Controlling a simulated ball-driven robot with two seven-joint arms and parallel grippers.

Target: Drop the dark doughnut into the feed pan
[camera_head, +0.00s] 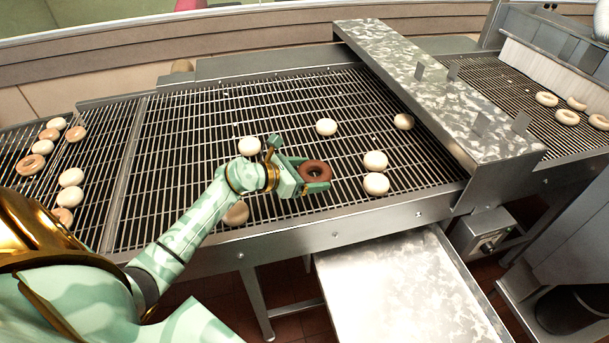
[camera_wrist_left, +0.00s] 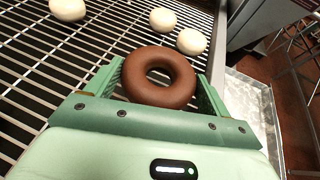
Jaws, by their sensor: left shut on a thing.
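The dark brown ring doughnut (camera_head: 315,168) is between the fingers of my left gripper (camera_head: 317,175), over the wire conveyor near its front edge. In the left wrist view the doughnut (camera_wrist_left: 158,96) sits between the two green fingers (camera_wrist_left: 160,80), which are shut on it from both sides. The feed pan looks to be the wide, empty metal tray (camera_head: 395,290) below the conveyor's front edge. The gripper is behind and to the left of it. The pan's edge also shows at the right in the left wrist view (camera_wrist_left: 250,110). My right gripper is not in view.
Pale round doughnuts (camera_head: 375,160) lie on the wire conveyor (camera_head: 190,130), two of them just right of the gripper. A metal bridge (camera_head: 440,95) crosses the conveyor at the right. A metal rail (camera_head: 340,226) runs between conveyor and pan. Several doughnuts lie at the far left.

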